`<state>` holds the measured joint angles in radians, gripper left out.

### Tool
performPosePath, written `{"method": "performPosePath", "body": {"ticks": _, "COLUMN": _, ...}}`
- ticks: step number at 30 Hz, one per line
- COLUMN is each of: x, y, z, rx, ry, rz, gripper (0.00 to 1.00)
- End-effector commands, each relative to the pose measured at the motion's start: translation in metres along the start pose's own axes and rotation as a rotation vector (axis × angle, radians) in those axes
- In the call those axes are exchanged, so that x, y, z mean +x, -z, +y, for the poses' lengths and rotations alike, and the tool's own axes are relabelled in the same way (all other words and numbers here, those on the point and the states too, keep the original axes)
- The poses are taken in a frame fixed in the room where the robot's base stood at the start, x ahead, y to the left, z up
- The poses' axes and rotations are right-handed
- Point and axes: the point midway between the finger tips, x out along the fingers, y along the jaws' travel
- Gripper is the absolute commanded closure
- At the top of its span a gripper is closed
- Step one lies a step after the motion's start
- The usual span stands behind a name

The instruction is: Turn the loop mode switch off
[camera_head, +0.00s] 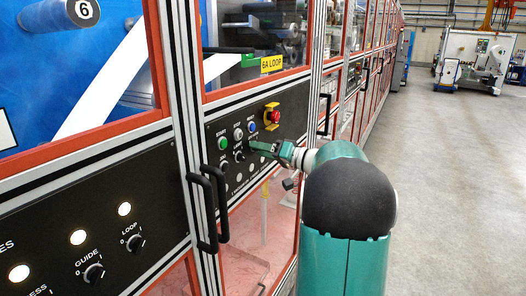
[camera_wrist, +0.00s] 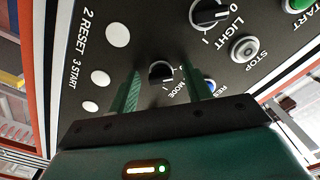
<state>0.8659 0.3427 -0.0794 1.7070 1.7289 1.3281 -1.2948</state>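The mode switch (camera_wrist: 161,73) is a small black rotary knob on the black control panel under the yellow 6A LOOP sign (camera_head: 271,64). The word MODE is printed beside it in the wrist view. My gripper (camera_wrist: 164,66) is open, with one green finger on each side of the knob. I cannot tell whether the fingers touch it, and its setting is not clear. In the head view my gripper (camera_head: 256,147) is at the panel and hides the knob.
The light knob (camera_wrist: 208,13), the grey stop button (camera_wrist: 244,48) and a partly hidden blue reset button (camera_wrist: 210,86) are close by. A red emergency stop (camera_head: 272,116) is above my gripper. Black door handles (camera_head: 203,211) stick out at the left. The floor at the right is clear.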

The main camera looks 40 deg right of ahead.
Motion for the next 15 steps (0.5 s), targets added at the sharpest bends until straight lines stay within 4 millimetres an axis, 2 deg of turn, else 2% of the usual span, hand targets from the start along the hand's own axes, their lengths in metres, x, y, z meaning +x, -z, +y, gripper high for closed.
{"method": "performPosePath", "body": {"ticks": 8, "x": -0.003, "y": 0.0, "z": 0.0, "rx": 0.001, "ry": 0.0, "rz": 0.001, "gripper": 0.51}}
{"method": "performPosePath", "body": {"ticks": 11, "x": -0.013, "y": 0.001, "z": 0.001, "rx": 0.001, "ry": -0.003, "rz": 0.002, "gripper": 0.51}}
{"method": "performPosePath", "body": {"ticks": 15, "x": -0.038, "y": 0.001, "z": 0.0, "rx": 0.0, "ry": -0.002, "rz": 0.003, "gripper": 0.51}}
